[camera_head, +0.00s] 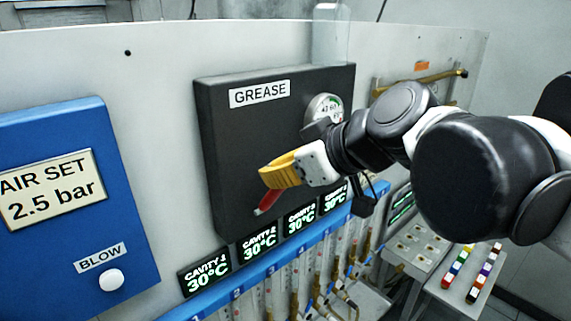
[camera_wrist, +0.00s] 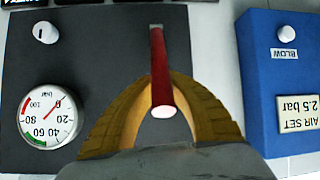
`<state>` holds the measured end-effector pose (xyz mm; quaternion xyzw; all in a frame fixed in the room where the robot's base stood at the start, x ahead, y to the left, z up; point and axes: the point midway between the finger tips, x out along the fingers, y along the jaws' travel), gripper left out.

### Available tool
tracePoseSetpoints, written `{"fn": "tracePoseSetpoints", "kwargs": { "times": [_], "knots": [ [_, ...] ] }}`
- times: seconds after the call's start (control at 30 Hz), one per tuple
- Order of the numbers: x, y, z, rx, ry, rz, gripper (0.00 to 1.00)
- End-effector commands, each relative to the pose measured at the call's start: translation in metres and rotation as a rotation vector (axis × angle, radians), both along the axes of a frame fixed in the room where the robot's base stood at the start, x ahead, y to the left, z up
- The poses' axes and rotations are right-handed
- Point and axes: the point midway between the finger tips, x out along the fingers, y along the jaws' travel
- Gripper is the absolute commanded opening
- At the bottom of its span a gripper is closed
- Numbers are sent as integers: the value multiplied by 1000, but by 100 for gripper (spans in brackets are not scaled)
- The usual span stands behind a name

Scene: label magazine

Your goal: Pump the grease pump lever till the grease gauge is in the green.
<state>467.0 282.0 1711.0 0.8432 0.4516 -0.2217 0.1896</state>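The grease pump lever (camera_wrist: 160,65) is a red handle on the dark grease panel (camera_head: 240,150); its lower end also shows below my fingers in the head view (camera_head: 267,202). My gripper (camera_head: 277,173) has its yellow fingers on both sides of the lever, tips against it, and looks shut on it. The rest of the lever is hidden in the head view. The grease gauge (camera_wrist: 52,115) is a white dial with a green and a red arc. Its red needle points near the low end, outside the green. The gauge is partly hidden by my arm in the head view (camera_head: 323,107).
A blue box (camera_head: 60,200) with an AIR SET 2.5 bar label and a white BLOW knob (camera_head: 111,280) stands left. A white knob (camera_wrist: 46,33) is on the grease panel. Cavity displays (camera_head: 259,242) and a blue rail with hoses lie below the panel.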

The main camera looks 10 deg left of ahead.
Motion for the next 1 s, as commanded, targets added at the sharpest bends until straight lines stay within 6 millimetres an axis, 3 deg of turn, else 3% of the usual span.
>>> {"fn": "tracePoseSetpoints", "kwargs": {
  "times": [0.73, 1.0],
  "knots": [
    [-36, -43, -55, 465, -399, -3, 0],
    [-42, -50, -68, 469, -405, -1, 0]
  ]
}}
